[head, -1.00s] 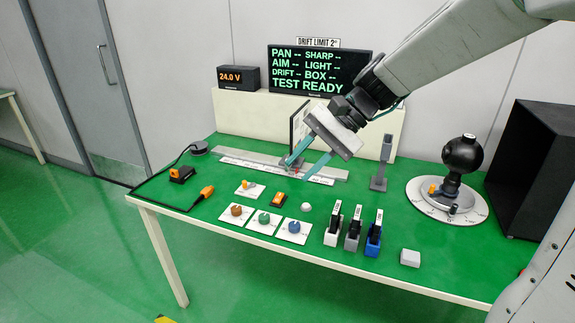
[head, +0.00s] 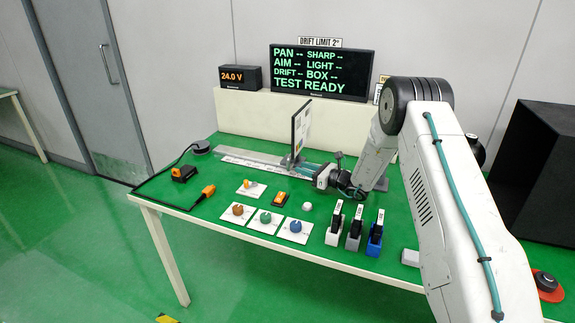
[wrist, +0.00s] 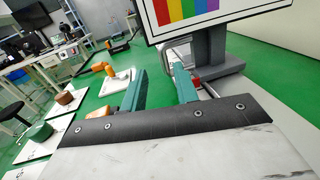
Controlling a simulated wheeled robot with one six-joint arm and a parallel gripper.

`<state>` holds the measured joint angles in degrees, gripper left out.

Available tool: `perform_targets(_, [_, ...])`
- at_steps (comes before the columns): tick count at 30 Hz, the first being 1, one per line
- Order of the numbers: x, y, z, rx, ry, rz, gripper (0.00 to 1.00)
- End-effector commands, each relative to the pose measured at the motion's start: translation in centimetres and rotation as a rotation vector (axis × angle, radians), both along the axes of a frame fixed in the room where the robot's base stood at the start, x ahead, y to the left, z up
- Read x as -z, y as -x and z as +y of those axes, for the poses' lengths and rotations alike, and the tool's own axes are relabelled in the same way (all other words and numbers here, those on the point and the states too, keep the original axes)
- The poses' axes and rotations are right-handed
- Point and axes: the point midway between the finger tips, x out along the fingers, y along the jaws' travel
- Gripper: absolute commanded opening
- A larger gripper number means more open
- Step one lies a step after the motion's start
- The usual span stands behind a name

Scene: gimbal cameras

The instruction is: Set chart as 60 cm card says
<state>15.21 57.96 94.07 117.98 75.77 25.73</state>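The chart (head: 301,125) stands upright on its carriage on the metal rail (head: 240,155) at the back of the green table. In the wrist view the chart (wrist: 185,12) shows coloured stripes, with its grey stand (wrist: 212,55) below. My gripper (head: 306,168) is low beside the chart's base, reaching in from the right. In the wrist view its two teal fingers (wrist: 160,80) are apart with nothing clearly between them. A small red part (wrist: 196,83) shows by the right finger. A card (head: 380,88) on the back wall is partly hidden by my arm; I cannot read it.
The display (head: 320,72) reads TEST READY. A black box (head: 535,170) is at right. A cable (head: 160,185) lies at the left table edge.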

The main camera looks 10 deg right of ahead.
Motion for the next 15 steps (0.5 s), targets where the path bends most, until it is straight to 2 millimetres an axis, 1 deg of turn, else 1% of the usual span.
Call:
perform_targets(1, [0.4, -0.3, -0.1, 0.010, -0.008, 0.003, 0.30])
perform_targets(4, [0.7, -1.0, 0.3, 0.017, -0.013, 0.006, 0.30])
perform_targets(12, [0.6, -4.1, 3.3, 0.015, -0.013, 0.004, 0.30])
perform_targets(15, [0.6, -5.0, 4.1, 0.015, -0.011, 0.006, 0.30])
